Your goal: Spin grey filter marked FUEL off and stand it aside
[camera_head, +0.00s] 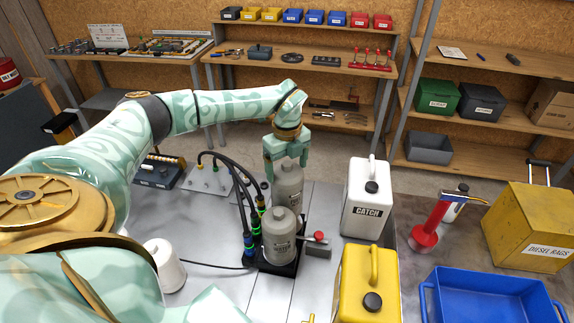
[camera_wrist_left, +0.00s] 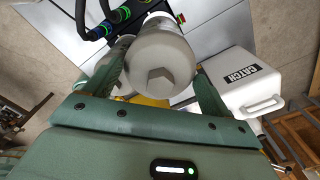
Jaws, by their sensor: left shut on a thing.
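Two grey filters stand one behind the other on a black base at the middle of the metal bench. The far grey filter (camera_head: 288,184) is between the fingers of my left gripper (camera_head: 287,167), which is shut on it from above. The near grey filter (camera_head: 281,240) stands upright and untouched by the gripper. Their small labels are too small to read, so I cannot tell which says FUEL. In the left wrist view the held filter (camera_wrist_left: 160,52) shows a hexagonal end between the two fingers, with the other filter partly hidden behind it. My right gripper is not in view.
Black hoses (camera_head: 238,190) with coloured fittings crowd the filters' left side. A small red-handled valve (camera_head: 319,238) sits close on the right. A white CATCH can (camera_head: 367,200), a yellow can (camera_head: 366,285) and a blue tray (camera_head: 490,300) stand further right.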

